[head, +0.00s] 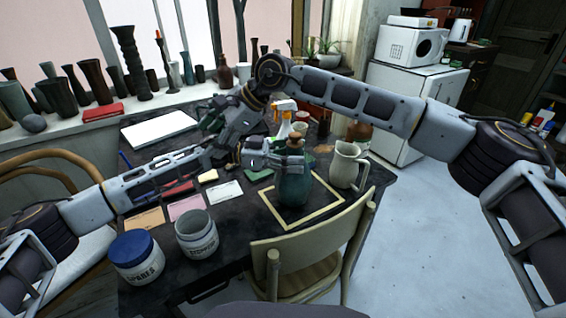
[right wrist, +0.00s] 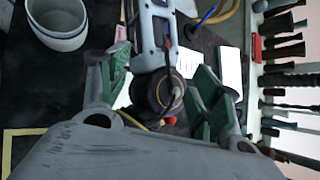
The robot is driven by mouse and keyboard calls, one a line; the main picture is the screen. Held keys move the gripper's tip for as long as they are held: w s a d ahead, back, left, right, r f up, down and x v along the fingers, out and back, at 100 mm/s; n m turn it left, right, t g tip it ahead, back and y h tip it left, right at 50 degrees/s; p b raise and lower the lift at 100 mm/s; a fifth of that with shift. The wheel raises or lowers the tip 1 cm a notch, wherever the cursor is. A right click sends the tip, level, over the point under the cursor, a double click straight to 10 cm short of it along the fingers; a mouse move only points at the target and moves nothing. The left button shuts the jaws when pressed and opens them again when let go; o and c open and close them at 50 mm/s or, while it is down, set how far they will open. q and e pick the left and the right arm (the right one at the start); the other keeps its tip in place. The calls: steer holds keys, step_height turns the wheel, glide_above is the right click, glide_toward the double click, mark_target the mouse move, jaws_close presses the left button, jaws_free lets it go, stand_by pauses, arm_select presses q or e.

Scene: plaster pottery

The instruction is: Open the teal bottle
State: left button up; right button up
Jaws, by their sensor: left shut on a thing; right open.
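The teal bottle (head: 294,188) stands upright inside a pale square outline on the dark table in the head view. A small brownish top shows at its mouth. My left gripper (head: 282,160) is shut on the bottle's upper body from the left side. My right gripper (head: 212,118) is open and empty, up and to the left of the bottle, above my left arm. In the right wrist view its green-padded fingers (right wrist: 160,95) are spread, with part of my left arm between and beyond them. The bottle is not seen in the right wrist view.
A cream pitcher (head: 347,165) stands just right of the bottle and a spray bottle (head: 284,117) behind it. A blue-lidded jar (head: 136,257) and a grey jar (head: 197,234) stand at the front left. A chair (head: 310,250) is at the table's front edge.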

steer(key=s+a+r+n+y, duration=0.2)
steer(key=s+a+r+y, duration=0.2)
steer(key=s+a+y, duration=0.5)
step_height(320, 180, up, 7)
steer(key=d+m+t+y, duration=0.1)
steer(key=m+t+y, duration=0.3)
steer(key=m+t, duration=0.3)
steer(key=d+f+m+t+h, duration=0.3)
steer(key=d+f+m+h, duration=0.1)
steer(key=d+m+h, duration=0.3)
steer(key=d+f+m+t+h, duration=0.3)
steer(key=d+m+h, duration=0.4)
steer(key=d+h, duration=0.3)
steer(key=d+f+m+t+h, duration=0.4)
steer(key=d+m+h, duration=0.3)
steer(key=d+h, duration=0.1)
steer(key=shift+d+f+m+h, duration=0.3)
steer(key=shift+f+m, duration=0.1)
